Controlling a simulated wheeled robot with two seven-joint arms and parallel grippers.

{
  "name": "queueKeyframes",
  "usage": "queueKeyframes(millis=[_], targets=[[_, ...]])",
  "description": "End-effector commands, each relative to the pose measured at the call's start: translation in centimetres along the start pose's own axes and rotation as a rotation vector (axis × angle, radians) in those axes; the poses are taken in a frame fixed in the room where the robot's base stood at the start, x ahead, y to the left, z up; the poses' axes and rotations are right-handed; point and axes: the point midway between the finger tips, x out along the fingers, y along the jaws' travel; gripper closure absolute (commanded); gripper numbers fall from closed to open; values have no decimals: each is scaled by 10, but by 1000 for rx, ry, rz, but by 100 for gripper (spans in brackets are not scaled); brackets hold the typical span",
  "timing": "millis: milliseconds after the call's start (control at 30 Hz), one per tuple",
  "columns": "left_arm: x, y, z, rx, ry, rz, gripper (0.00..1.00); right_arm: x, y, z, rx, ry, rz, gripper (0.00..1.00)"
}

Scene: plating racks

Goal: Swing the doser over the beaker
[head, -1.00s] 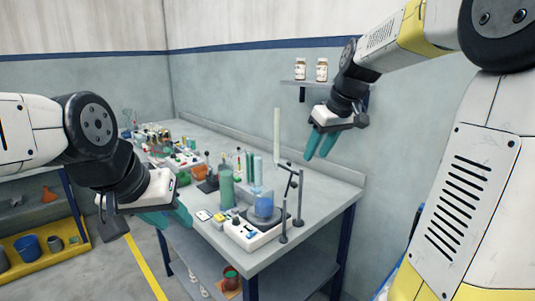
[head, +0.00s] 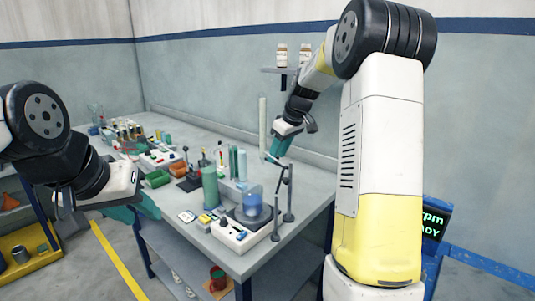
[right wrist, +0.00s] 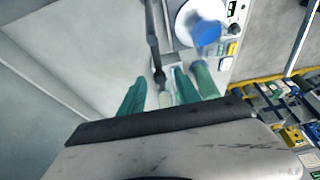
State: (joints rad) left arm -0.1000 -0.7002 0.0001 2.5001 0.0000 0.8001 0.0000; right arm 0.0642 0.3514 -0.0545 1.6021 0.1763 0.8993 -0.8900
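The doser (head: 263,125) looks like a tall pale upright tube on a dark jointed arm (head: 276,163) from a stand post (head: 289,195). The beaker (head: 253,203) of blue liquid stands on a white stirrer (head: 238,236); the tube is behind it, not above it. My right gripper (head: 277,152) is open, close to the tube's right side. My left gripper (head: 145,212) is open and empty, off the bench's left edge.
A green cylinder (head: 210,186) stands left of the beaker. A short dark post (head: 276,222) stands at the bench's right front. A shelf with jars (head: 282,56) hangs on the wall. Racks and small items fill the bench's far left.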

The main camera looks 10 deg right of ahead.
Motion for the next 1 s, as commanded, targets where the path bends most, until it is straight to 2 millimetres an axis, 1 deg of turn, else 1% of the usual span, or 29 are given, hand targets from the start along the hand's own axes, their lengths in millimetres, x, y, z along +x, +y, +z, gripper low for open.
queueKeyframes(millis=[100, 300, 367, 400, 467, 500, 1000], targets=[[0, 0, 0, 0, 0, 0, 64, 4, 0, 0, 0, 0, 0, 61], [0, 0, 0, 0, 0, 0, 64, 4, 0, 0, 0, 0, 0, 61], [0, 0, 0, 0, 0, 0, 64, 4, 0, 0, 0, 0, 0, 73], [0, 0, 0, 0, 0, 0, 64, 4, 0, 0, 0, 0, 0, 81], [0, 0, 0, 0, 0, 0, 64, 4, 0, 0, 0, 0, 0, 92], [0, 0, 0, 0, 0, 0, 64, 4, 0, 0, 0, 0, 0, 100], [0, 0, 0, 0, 0, 0, 64, 3, 0, 0, 0, 0, 1, 100]])
